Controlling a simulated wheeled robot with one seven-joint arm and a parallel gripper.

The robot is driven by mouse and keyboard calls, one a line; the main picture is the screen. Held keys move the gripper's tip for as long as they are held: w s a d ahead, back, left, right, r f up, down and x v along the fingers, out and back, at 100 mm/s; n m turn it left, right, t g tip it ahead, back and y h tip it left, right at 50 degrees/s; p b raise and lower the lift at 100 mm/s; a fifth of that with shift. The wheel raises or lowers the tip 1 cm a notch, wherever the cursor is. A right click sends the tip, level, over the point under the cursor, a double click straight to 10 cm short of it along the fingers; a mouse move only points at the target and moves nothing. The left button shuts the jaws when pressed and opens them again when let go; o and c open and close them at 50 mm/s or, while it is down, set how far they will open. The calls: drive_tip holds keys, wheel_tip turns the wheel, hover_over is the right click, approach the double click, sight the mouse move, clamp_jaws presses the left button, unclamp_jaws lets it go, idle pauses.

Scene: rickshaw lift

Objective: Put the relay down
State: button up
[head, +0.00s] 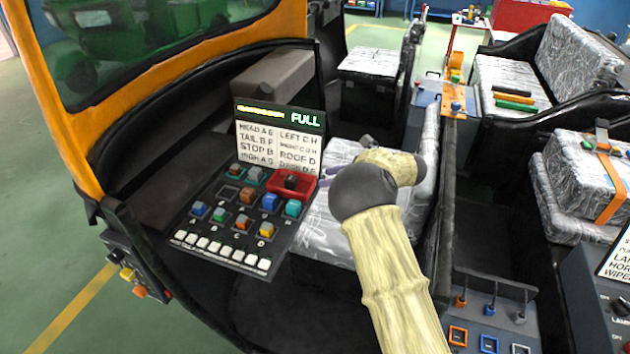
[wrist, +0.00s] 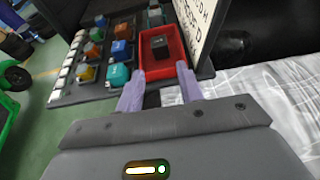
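A dark relay block (head: 291,182) sits in a small red tray (head: 309,188) at the right side of the relay board (head: 215,245). The wrist view shows the same relay (wrist: 158,46) inside the red tray (wrist: 178,85). My gripper (wrist: 160,88) has two pale lilac fingers, spread apart with nothing held between them. The fingertips are at the tray's near edge, apart from the relay. In the head view my gripper (head: 324,178) is just right of the tray, partly hidden by my wrist. Several coloured relays, such as a blue one (head: 270,202), stand on the board.
A label card (head: 258,143) with a green "FULL" display stands behind the board. A wrapped seat (head: 325,235) lies right of it under my arm. The orange windscreen frame (head: 60,110) is at left. A row of white keys (head: 215,247) lines the board's front.

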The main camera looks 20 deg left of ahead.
drive_tip(key=shift+v, duration=0.95)
